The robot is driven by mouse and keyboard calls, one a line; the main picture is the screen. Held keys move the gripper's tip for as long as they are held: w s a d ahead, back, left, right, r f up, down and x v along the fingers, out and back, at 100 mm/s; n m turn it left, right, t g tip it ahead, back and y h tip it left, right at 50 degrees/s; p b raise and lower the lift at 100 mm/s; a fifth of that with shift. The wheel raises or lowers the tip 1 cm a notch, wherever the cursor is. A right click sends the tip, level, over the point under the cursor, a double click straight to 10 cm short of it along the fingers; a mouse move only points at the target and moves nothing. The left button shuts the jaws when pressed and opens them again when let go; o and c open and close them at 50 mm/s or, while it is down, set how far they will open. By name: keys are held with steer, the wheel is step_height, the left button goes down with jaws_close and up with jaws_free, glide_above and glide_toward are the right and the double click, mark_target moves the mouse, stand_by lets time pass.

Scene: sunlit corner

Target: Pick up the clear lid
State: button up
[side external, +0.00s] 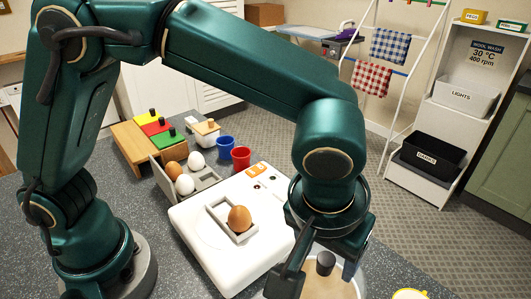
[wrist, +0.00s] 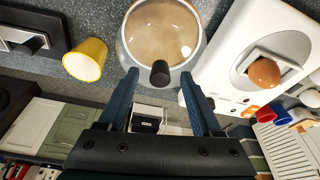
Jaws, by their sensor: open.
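The clear lid (wrist: 162,30) is round and see-through with a pale rim and a black knob (wrist: 160,74). It sits on a pot-like vessel, brownish beneath the glass. In the side view the lid (side external: 335,286) is at the bottom edge, partly cut off and partly hidden by my gripper, with its knob (side external: 325,263) upright. My gripper (wrist: 159,80) is open and empty. In the wrist view its two fingertips appear on either side of the knob, with gaps left and right. I cannot tell whether they are down at the knob's height.
A white scale (side external: 190,222) with a brown egg (side external: 239,219) in a holder stands close beside the lid. A yellow cup (wrist: 86,60) is on the other side. An egg tray (side external: 205,182), blue cup (side external: 225,147) and red cup (side external: 241,158) lie farther back.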

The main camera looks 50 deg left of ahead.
jaws_close()
stand_by(1.4)
